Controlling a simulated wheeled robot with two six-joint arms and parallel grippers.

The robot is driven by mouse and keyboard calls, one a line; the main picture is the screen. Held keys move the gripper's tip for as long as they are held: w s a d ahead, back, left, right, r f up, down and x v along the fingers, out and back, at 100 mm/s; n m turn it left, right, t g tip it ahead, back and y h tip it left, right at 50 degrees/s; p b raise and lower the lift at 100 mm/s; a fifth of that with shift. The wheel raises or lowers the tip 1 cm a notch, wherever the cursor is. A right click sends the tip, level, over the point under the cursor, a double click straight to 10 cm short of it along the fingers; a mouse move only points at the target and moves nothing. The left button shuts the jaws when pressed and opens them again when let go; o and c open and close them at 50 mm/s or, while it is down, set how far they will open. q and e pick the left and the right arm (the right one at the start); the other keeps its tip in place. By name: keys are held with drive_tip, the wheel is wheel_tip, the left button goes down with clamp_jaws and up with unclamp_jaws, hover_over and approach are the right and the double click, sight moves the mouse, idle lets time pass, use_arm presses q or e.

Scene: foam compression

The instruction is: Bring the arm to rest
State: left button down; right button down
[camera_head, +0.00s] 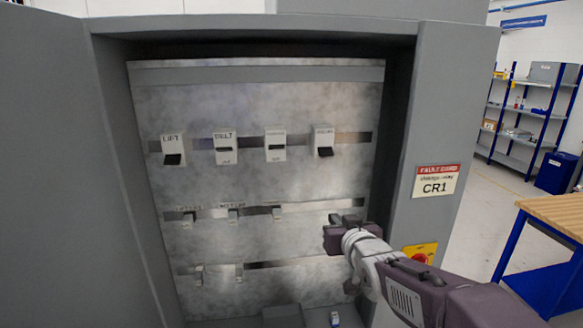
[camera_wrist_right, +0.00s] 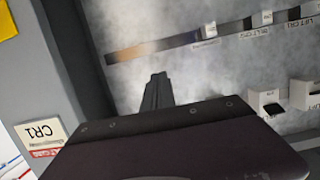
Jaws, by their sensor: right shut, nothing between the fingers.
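My right arm reaches in from the lower right of the head view, into the open grey cabinet. My right gripper (camera_head: 345,219) is in front of the metal back panel (camera_head: 270,185), right of the middle row of small switches. It holds nothing. In the right wrist view its dark fingers (camera_wrist_right: 157,91) are together, with the panel behind them. I cannot tell the exact gap between fingertips and panel. My left gripper does not show in either view.
The top rail carries several white breakers, among them one marked LIFT (camera_head: 173,149). The right cabinet door (camera_head: 455,110) has a CR1 label (camera_head: 436,181) and stands close beside my right arm. A workbench (camera_head: 560,215) and blue shelving (camera_head: 525,115) are at right.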

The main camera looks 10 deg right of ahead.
drive_tip(key=s+f+g+b, duration=0.1)
drive_tip(key=s+f+g, duration=0.2)
drive_tip(key=f, duration=0.5)
drive_tip(key=s+f+g, duration=0.2)
drive_tip(key=s+f, duration=0.1)
drive_tip(key=f, duration=0.6)
drive_tip(key=s+f+g, duration=0.4)
drive_tip(key=s+f, duration=0.2)
drive_tip(key=s, duration=0.3)
drive_tip(key=s+f+g, duration=0.5)
drive_tip(key=s+f, duration=0.2)
drive_tip(key=s, duration=0.3)
drive_tip(key=shift+s+d+f, duration=0.15)
drive_tip(key=shift+s, duration=0.15)
